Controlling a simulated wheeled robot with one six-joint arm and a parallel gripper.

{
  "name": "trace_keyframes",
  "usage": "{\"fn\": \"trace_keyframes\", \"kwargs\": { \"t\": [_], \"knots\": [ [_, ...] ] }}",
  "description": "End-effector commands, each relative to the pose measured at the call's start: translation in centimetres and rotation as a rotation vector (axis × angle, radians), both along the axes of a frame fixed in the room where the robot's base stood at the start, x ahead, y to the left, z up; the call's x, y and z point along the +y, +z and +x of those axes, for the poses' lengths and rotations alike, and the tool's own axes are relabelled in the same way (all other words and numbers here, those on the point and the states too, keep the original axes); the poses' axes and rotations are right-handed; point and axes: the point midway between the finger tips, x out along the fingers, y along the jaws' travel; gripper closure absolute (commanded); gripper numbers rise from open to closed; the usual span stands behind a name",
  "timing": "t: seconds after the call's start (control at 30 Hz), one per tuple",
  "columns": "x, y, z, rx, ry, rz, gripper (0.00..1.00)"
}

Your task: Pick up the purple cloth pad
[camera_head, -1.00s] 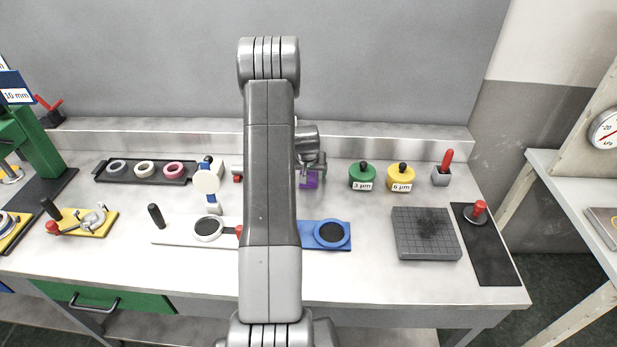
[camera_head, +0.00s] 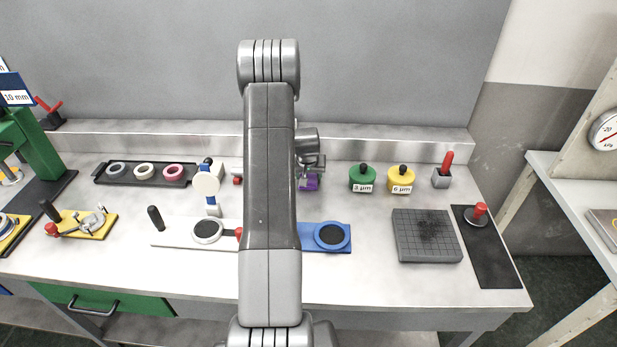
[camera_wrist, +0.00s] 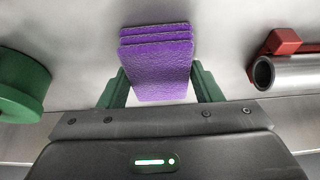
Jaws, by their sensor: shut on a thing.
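The purple cloth pad (camera_wrist: 160,75) lies between the two green fingers of my gripper (camera_wrist: 161,88) in the wrist view. The fingers are shut on its left and right sides. Edges of more purple pads (camera_wrist: 155,30) show just beyond it, like a small stack. In the head view, the purple pads (camera_head: 309,184) show as a small patch under my gripper (camera_head: 311,174), just right of my arm. My arm hides part of that area. I cannot tell whether the held pad is clear of the others.
A green container (camera_head: 362,179) and a yellow container (camera_head: 401,180) stand to the right. The green one shows in the wrist view (camera_wrist: 18,88) at left, with a metal tube (camera_wrist: 285,72) and red block at right. A blue plate (camera_head: 322,248) lies nearer the front.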

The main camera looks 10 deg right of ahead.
Motion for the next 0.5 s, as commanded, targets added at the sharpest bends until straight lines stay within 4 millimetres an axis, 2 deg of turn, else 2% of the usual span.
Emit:
{"fn": "trace_keyframes", "kwargs": {
  "t": [0.27, 0.5],
  "knots": [
    [0.0, 1.4, 0.1, -0.005, 0.0, -0.001, 0.64],
    [0.0, 6.0, 0.1, -0.005, 0.0, 0.0, 0.64]
  ]
}}
